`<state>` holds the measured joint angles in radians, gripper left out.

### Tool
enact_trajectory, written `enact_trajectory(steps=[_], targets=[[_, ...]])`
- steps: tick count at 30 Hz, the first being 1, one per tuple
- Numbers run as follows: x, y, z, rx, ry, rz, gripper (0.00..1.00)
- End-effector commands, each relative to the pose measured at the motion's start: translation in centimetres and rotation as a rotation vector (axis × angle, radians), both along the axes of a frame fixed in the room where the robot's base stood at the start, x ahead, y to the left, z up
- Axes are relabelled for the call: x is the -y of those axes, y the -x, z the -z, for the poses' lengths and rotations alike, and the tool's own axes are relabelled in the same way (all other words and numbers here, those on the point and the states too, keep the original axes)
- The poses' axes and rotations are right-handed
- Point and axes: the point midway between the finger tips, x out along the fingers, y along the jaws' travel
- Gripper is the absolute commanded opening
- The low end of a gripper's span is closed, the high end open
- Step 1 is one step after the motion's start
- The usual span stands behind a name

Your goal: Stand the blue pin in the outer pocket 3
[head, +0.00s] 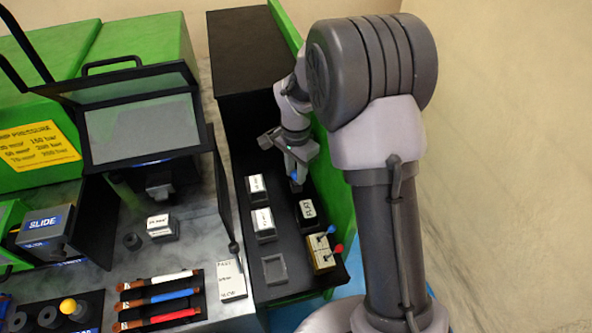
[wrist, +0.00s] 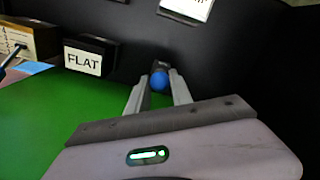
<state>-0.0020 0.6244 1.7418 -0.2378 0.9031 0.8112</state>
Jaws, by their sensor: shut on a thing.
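The blue pin shows as a round blue head in the head view (head: 294,176) and between my fingertips in the wrist view (wrist: 159,81). My gripper (head: 293,172), with its fingers also in the wrist view (wrist: 155,88), is shut on it over the far right part of the black shelf (head: 262,290). A small dark block lies just beyond the blue head in the wrist view. The pin's lower end is hidden, so I cannot tell whether it touches the shelf or a pocket. I cannot tell which pocket is outer pocket 3.
A block marked FLAT (head: 306,211) stands nearer on the shelf. A tan block (head: 321,254) with blue-tipped and red-tipped handles is at its near right. Two white-topped blocks (head: 262,224) stand left. An empty square frame (head: 275,268) lies near the front. A green panel (head: 338,205) borders the right.

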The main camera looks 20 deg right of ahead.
Motion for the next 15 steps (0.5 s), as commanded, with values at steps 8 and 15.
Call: enact_trajectory(steps=[8, 15], targets=[[0.00, 0.00, 0.27, 0.000, 0.000, 0.000, 0.52], [0.00, 0.00, 0.25, 0.000, 0.000, 0.000, 0.52]])
